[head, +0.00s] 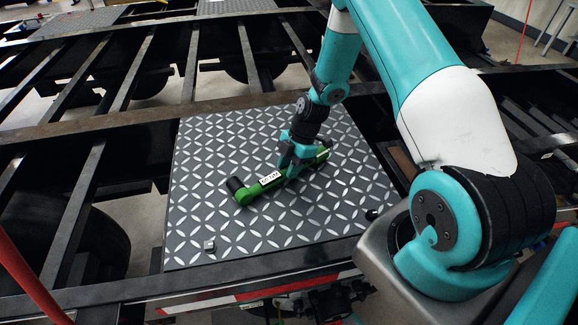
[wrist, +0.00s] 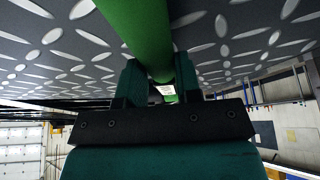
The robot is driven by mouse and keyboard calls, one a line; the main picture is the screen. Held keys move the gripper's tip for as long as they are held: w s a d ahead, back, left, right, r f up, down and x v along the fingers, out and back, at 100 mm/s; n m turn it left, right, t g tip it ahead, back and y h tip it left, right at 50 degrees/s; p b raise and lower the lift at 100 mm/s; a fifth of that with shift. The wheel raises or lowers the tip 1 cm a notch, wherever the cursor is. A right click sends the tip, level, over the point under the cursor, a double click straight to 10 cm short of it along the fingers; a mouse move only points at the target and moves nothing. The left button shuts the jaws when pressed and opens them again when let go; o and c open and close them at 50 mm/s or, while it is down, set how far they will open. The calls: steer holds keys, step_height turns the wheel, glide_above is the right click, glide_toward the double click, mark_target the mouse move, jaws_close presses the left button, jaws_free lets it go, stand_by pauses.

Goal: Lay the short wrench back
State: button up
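The short wrench (head: 256,189) is a green tool with a white label on its handle and a black socket at its left end. It lies along the diamond-patterned plate (head: 215,150), on it or just above it; I cannot tell which. My gripper (head: 291,170) points down at the handle, right of the label. In the wrist view the green handle (wrist: 145,35) runs between the two fingers of my gripper (wrist: 160,82), which sit close against both sides. The wrench's right end is partly hidden behind the gripper in the head view.
Dark steel frame beams (head: 95,130) with open gaps surround the plate. A small metal cube (head: 209,246) sits near the plate's front left, and a small dark piece (head: 371,214) near its right corner. The plate's left and front parts are mostly clear.

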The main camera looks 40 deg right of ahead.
steer(key=o, duration=0.5)
steer(key=shift+c, duration=0.2)
steer(key=b+v, duration=0.4)
steer(key=v, duration=1.4)
steer(key=s+a+r+m, duration=0.2)
steer(key=s+a+r, duration=0.15)
steer(key=a, duration=0.45)
steer(key=s+a+r+m, duration=0.3)
steer(key=a+r, duration=0.2)
steer(key=a, duration=0.3)
steer(key=s+a+r+m, duration=0.1)
steer(key=s+a+m, duration=0.2)
steer(key=s, duration=0.5)
steer(key=s+a+r+m, duration=0.2)
steer(key=s+a+m, duration=0.1)
steer(key=s+a, duration=0.3)
steer(key=shift+s+a+r+h, duration=0.2)
steer(key=shift+s+h, duration=0.1)
steer(key=shift+s, duration=0.8)
